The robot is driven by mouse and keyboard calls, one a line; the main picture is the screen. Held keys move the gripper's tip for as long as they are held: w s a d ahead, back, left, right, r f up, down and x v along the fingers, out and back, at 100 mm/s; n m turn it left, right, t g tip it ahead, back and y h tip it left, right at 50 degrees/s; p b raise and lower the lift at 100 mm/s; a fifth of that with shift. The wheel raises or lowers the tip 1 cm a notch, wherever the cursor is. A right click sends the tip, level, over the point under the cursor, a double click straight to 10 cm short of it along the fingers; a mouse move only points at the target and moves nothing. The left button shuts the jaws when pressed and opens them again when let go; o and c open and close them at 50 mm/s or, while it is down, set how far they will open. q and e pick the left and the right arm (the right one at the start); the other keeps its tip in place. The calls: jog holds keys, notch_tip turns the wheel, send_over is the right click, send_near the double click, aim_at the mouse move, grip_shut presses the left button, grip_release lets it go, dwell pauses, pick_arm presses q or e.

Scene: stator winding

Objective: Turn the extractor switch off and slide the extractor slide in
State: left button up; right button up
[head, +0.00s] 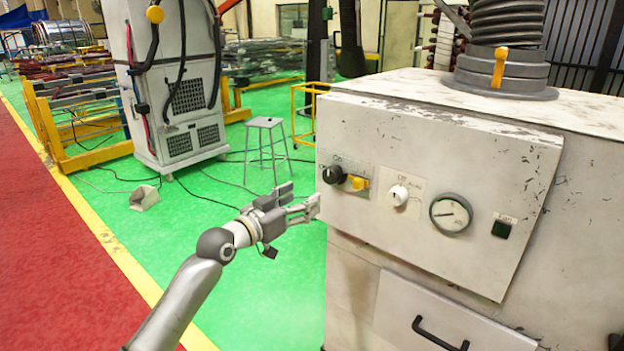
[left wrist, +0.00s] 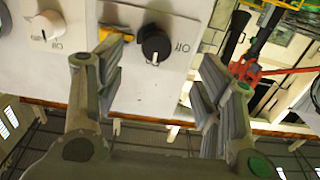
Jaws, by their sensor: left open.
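The extractor cabinet (head: 350,125) is worn white, with a sloped control panel. At the panel's left is a round black knob (head: 333,174) with a yellow tab (head: 357,183) beside it. To their right is a white knob (head: 398,194). A yellow handle (head: 500,67) stands on the grey collar at the hose base, perhaps the slide. My left gripper (head: 300,199) is open and empty, just left of the panel. In the left wrist view, the black knob (left wrist: 155,46), marked OFF, lies between and beyond the open fingers. My right gripper is not in view.
A dial gauge (head: 451,214) and a dark green button (head: 502,228) sit further right on the panel. A drawer with a black handle (head: 438,334) is below. A grey stool (head: 265,150) stands behind my gripper.

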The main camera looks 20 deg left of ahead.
aim_at(328, 177)
pick_arm(q)
jog(key=x, duration=0.3)
jog(key=r+p+x, duration=0.1)
jog(key=x, duration=0.2)
jog(key=p+x, duration=0.1)
jog(key=x, duration=0.1)
jog(key=shift+w+d+r, duration=0.25)
jog(key=shift+w+r, duration=0.1)
jog(key=shift+r, duration=0.05)
jog(key=shift+p+x, duration=0.3)
jog(key=shift+x, duration=0.55)
jog(key=shift+f, duration=0.1)
jog(key=c, duration=1)
